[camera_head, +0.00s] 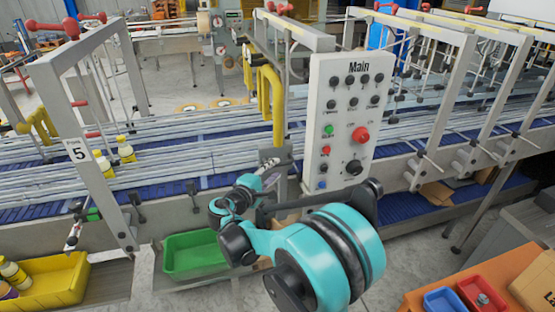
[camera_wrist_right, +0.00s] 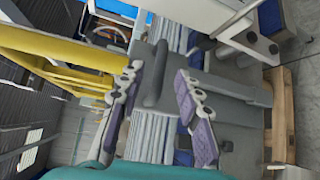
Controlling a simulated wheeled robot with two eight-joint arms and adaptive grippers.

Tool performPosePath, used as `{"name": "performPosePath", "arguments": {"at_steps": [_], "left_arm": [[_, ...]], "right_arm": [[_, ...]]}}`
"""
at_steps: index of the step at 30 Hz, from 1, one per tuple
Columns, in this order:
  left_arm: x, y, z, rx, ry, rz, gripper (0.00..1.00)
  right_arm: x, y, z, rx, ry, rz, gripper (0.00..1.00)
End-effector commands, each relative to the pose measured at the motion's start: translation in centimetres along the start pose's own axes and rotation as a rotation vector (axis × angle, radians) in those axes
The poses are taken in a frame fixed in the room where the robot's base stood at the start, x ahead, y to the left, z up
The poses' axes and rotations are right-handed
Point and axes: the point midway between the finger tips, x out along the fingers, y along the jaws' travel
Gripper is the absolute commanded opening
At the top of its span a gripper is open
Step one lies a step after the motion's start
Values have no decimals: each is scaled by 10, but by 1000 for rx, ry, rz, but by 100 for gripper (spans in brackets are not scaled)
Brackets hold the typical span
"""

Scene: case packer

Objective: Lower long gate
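My right gripper (camera_head: 278,170) reaches toward the conveyor, just left of the control panel's lower part and below a yellow tube handle (camera_head: 270,95) on a grey upright. In the right wrist view its two purple-grey fingers (camera_wrist_right: 162,102) are apart. A dark grey rounded bar (camera_wrist_right: 157,75) shows between them, and I cannot tell whether they touch it. The yellow tubing (camera_wrist_right: 60,55) lies to the left in that view. Grey gate-like frames (camera_head: 92,120) stand over the conveyor. I cannot tell which part is the long gate. My left gripper is not in view.
The "Main" control panel (camera_head: 341,120) stands close to the right of my gripper. A green bin (camera_head: 195,254) and a yellow bin (camera_head: 62,281) are below. An orange table (camera_head: 420,296) is at lower right.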

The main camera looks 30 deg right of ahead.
Motion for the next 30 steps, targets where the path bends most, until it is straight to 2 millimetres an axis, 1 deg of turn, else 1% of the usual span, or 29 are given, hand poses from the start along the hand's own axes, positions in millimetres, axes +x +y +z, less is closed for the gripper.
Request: {"name": "performPosePath", "arguments": {"at_steps": [1,3,6,9,13,19,20,21,22,23,24,30], "left_arm": [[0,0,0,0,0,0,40],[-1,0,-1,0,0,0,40],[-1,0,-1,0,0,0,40],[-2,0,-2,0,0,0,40],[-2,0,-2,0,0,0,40],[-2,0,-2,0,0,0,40],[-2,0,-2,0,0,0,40],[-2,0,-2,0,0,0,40],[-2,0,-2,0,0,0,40],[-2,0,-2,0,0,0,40],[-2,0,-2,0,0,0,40],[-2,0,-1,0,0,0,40]], "right_arm": [[10,0,1,1,-4,-1,34],[22,0,1,1,-3,-1,34],[36,0,1,1,-2,-1,34],[45,0,0,1,-1,-2,34],[50,0,0,1,0,-2,34],[51,0,0,1,1,-2,34],[51,0,0,1,1,-2,32],[51,0,0,1,1,-2,21],[50,0,0,1,1,-2,13],[50,0,0,1,1,-2,5],[50,0,0,1,1,-2,0],[50,0,0,1,0,-2,0]]}}
